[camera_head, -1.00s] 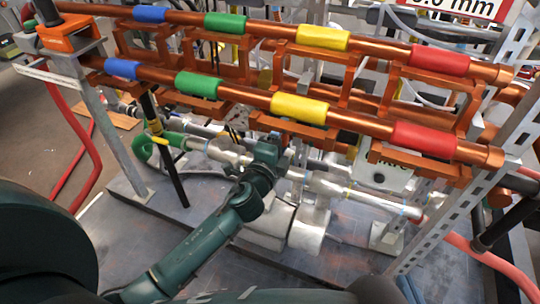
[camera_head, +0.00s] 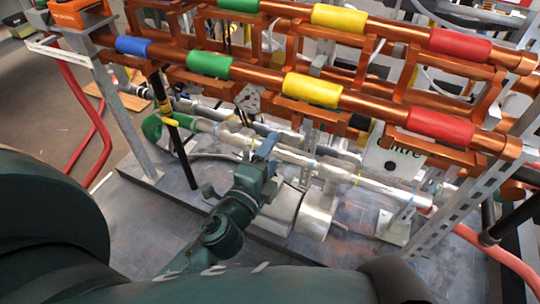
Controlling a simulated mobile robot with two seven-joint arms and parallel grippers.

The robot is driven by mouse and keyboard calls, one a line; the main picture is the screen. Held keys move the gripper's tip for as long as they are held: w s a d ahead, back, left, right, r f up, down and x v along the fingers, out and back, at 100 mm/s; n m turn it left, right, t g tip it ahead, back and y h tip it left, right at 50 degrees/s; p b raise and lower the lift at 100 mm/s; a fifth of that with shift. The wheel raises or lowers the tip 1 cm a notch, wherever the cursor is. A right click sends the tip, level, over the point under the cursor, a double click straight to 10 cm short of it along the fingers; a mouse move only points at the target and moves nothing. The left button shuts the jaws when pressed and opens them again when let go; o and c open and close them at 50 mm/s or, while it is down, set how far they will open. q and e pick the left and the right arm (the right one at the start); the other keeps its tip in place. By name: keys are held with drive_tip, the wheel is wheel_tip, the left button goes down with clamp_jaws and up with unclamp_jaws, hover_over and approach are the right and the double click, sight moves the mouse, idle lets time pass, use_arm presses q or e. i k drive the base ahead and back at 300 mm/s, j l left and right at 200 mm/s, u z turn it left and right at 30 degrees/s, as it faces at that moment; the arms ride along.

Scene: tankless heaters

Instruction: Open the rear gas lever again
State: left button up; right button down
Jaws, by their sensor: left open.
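My left gripper (camera_head: 266,150) is in the lower middle, below the copper pipes and close to the silver pipe run (camera_head: 300,160). It is open, and no thing shows held between its fingers. A small yellow lever-like part (camera_head: 169,122) sits on the pipework to the left, beside a green fitting (camera_head: 152,127) and a black upright pipe. It is apart from my gripper. I cannot tell for sure that it is the rear gas lever. Pipes and my own wrist hide parts of the fittings near the gripper. My right gripper is not in view.
Two copper pipes with blue, green, yellow and red sleeves (camera_head: 440,125) cross above the gripper on an orange frame. Grey metal uprights (camera_head: 120,110) stand on both sides. The grey base plate (camera_head: 150,225) is mostly bare at left.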

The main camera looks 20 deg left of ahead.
sight(165, 118)
drive_tip(key=k, duration=1)
